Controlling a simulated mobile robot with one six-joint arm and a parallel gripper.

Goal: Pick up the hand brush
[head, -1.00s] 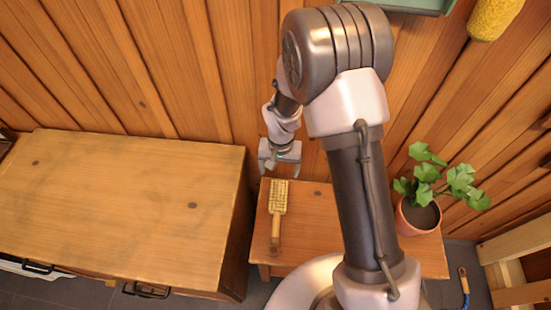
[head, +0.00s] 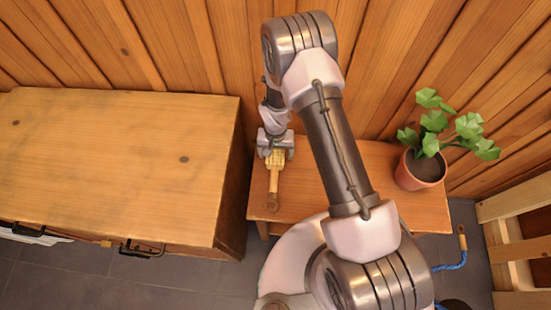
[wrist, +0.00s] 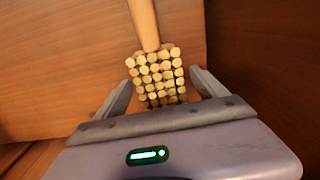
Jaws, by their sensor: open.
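The hand brush (head: 273,188) lies on a small wooden table (head: 318,190), its handle toward the front and its head toward the wall. In the wrist view the brush head (wrist: 158,72) shows several round pale tufts, with the wooden handle (wrist: 144,22) running away at the top. My gripper (head: 275,152) is over the head end of the brush. In the wrist view my open gripper (wrist: 160,90) has one finger on each side of the brush head, with a gap visible on both sides. Whether the fingers reach down to the table top is hard to tell.
A large wooden cabinet (head: 110,165) stands close on the left, higher than the small table. A potted plant (head: 421,166) stands on the table's right end. The plank wall (head: 205,60) is close behind. A wooden slatted piece (head: 515,235) is at the right.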

